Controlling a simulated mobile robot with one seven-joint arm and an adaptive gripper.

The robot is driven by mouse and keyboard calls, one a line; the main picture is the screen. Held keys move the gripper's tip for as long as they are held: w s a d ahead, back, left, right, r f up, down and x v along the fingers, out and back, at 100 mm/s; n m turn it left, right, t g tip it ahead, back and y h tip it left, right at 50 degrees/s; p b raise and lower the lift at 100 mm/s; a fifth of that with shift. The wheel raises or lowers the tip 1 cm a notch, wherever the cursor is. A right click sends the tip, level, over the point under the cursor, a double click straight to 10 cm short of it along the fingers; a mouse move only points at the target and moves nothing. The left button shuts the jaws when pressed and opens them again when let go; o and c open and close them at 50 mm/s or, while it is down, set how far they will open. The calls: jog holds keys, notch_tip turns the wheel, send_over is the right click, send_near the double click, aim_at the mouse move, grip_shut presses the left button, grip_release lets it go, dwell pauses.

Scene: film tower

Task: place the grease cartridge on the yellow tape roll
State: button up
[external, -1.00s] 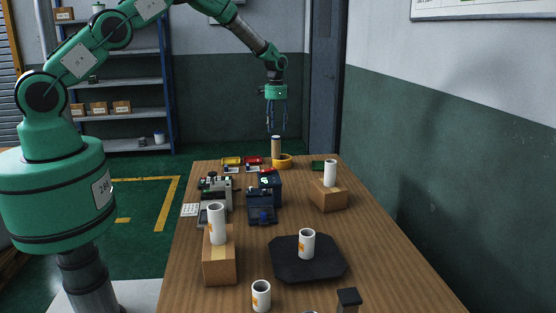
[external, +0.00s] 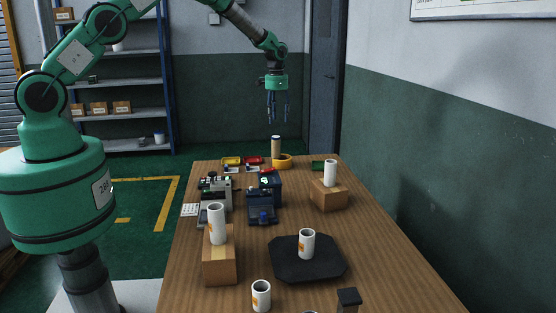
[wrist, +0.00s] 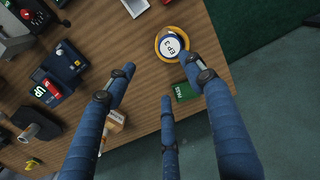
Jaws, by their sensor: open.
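The grease cartridge (external: 276,146), a tan and white cylinder with a dark top edge, stands upright at the far end of the table. It is at the yellow tape roll (external: 285,162), left of the roll's middle; whether it rests on or inside the roll I cannot tell. In the wrist view the cartridge's round "EP 2" end (wrist: 171,46) is ringed by the yellow roll (wrist: 158,42). My gripper (external: 277,118) is open and empty, its fingers pointing down, clear above the cartridge.
A green card (wrist: 186,92) lies near the roll. Red and yellow bins (external: 253,160) and dark devices (external: 262,205) stand to the left. White cylinders stand on a wooden block (external: 328,196), a cardboard box (external: 220,265) and a black tray (external: 325,262) nearer the camera.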

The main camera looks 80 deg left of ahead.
jog(key=s+d+r+t, duration=0.1)
jog(key=s+d+r, duration=0.3)
jog(key=d+r, duration=0.5)
jog(key=s+d+r+m, duration=0.1)
jog(key=s+d+r, duration=0.3)
jog(key=d+r, duration=0.6)
jog(key=s+d+r+t, duration=0.1)
jog(key=s+d+r, duration=0.45)
jog(key=r, duration=0.65)
jog(key=s+d+r+t, duration=0.1)
jog(key=s+d+r, duration=0.3)
jog(key=s+d, duration=0.55)
jog(key=s+d+r+t, duration=0.25)
jog(key=s+d, duration=0.45)
jog(key=s, duration=0.5)
jog(key=s+d+f+m, duration=0.1)
jog(key=s+d+f, duration=0.1)
jog(key=s, duration=0.8)
jog(key=shift+s+d, duration=0.25)
jog(key=shift+d, duration=0.4)
notch_tip(320, 180, down, 7)
jog(key=b, duration=0.7)
jog(key=shift+r, duration=0.15)
